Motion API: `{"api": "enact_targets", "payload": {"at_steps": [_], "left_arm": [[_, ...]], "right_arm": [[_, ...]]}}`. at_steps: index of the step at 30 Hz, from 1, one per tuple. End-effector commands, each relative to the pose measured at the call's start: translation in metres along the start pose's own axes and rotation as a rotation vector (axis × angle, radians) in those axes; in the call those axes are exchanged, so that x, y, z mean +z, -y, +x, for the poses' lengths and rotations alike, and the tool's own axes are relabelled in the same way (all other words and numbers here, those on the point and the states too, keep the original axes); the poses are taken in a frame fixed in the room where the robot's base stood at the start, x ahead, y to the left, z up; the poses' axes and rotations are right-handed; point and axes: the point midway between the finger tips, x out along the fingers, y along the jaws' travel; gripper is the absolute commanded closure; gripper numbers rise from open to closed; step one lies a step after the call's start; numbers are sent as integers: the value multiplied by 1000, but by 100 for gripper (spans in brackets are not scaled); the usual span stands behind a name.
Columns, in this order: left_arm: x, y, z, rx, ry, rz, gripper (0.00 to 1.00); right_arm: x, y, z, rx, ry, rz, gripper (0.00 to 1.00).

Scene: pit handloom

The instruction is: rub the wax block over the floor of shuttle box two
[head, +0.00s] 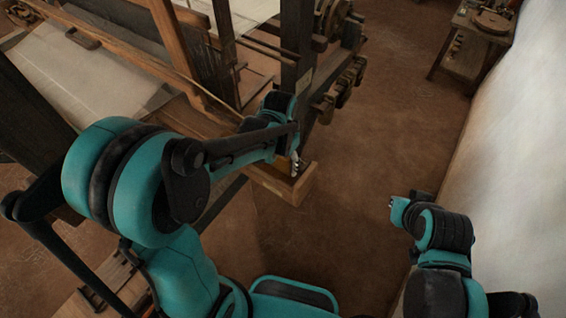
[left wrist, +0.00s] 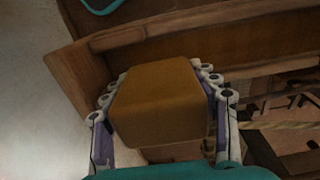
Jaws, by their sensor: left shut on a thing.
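In the left wrist view, a brownish-amber wax block (left wrist: 160,98) sits between the two finger pads of my left gripper (left wrist: 163,112), which is shut on it. In the head view, my left gripper (head: 296,165) points down at a wooden shuttle box (head: 292,191) at the loom's near right corner; the block is mostly hidden there. Beyond the block, the wrist view shows the box's wooden rim (left wrist: 140,33) and brown inner surface (left wrist: 235,40). I cannot tell whether the block touches the box floor.
The loom's dark upright post (head: 297,50) stands just behind the box, with cloth (head: 70,75) at the left. A small wooden table (head: 466,50) stands at the back right beside a white wall (head: 520,150). Brown floor (head: 385,120) lies clear between loom and wall.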

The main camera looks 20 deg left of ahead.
Motion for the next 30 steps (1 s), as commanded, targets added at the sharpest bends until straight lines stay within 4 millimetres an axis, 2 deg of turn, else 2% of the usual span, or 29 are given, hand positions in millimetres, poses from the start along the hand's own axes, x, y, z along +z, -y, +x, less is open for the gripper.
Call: {"api": "enact_targets", "payload": {"at_steps": [1, 15, 18, 30], "left_arm": [[0, 0, -12, 0, 0, 0, 86], [-3, 0, -70, 0, 0, 0, 86], [-4, 0, -75, 0, 0, 0, 86], [-4, 0, -73, 0, 0, 0, 86]], "right_arm": [[-6, 0, -8, 0, 0, 0, 100], [-31, 0, -43, 0, 0, 0, 100], [-33, 0, -46, 0, 0, 0, 100], [-32, 0, -44, 0, 0, 0, 100]]}}
